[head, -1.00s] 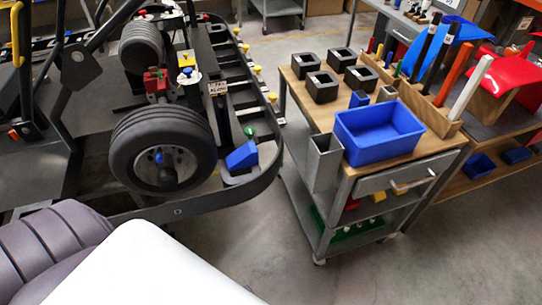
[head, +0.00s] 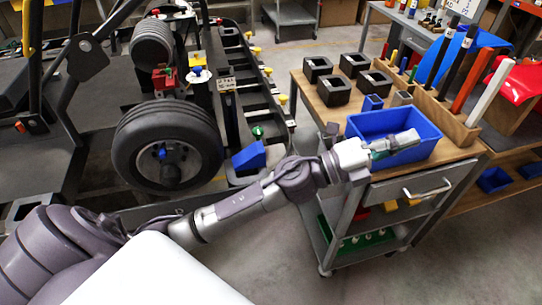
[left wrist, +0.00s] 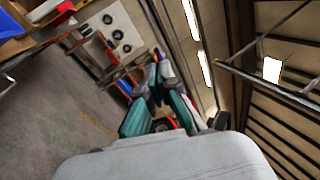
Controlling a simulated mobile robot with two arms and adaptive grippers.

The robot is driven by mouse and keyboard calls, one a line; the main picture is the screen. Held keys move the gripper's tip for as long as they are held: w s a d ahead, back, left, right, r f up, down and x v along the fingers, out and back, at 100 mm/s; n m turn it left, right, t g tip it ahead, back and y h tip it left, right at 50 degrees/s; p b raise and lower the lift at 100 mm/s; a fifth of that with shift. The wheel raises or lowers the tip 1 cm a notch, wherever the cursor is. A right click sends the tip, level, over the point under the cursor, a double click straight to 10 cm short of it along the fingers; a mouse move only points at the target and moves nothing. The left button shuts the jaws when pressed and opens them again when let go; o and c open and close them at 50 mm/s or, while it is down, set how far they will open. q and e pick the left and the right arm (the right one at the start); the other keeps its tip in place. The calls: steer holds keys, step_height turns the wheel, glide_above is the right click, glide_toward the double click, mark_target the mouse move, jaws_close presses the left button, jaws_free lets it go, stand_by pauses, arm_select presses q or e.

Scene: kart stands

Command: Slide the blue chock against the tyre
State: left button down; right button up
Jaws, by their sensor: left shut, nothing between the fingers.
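The blue chock (head: 249,157) is a wedge on the dark kart frame, right of the black tyre (head: 168,116). A narrow gap shows between chock and tyre in the head view. My left gripper (head: 408,140) is shut and empty. My right gripper is not in view.
The blue bin (head: 365,124) stands on the wooden-topped cart (head: 322,112), with black square blocks and a rack of upright bars. The kart's dark side rail curves around the chock.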

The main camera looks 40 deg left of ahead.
mark_target(248, 156)
arm_select(q)
step_height(248, 156, down, 11)
steer(key=a+m+g+y, duration=0.2)
steer(key=m+g+y, duration=0.3)
steer(key=m+g, duration=1)
steer(key=w+a+m+y, duration=0.1)
steer(key=w+a+y, duration=0.2)
steer(key=a+y, duration=1.5)
steer(key=a+f+h, duration=0.2)
steer(key=f, duration=0.1)
steer(key=a+f+h+p, duration=0.1)
steer(key=a+f+h, duration=0.1)
steer(key=f, duration=0.1)
steer(key=a+f+h+p, duration=0.1)
steer(key=a+f+h, duration=0.1)
steer(key=f, duration=0.1)
steer(key=shift+s+f+m, duration=0.1)
steer(key=shift+s+m, duration=0.15)
steer(key=shift+m, duration=0.05)
steer(key=s+a+p, duration=0.1)
steer(key=s+a+f+p, duration=0.1)
steer(key=a, duration=0.1)
steer(key=shift+s+a, duration=0.1)
steer(key=shift+s, duration=0.1)
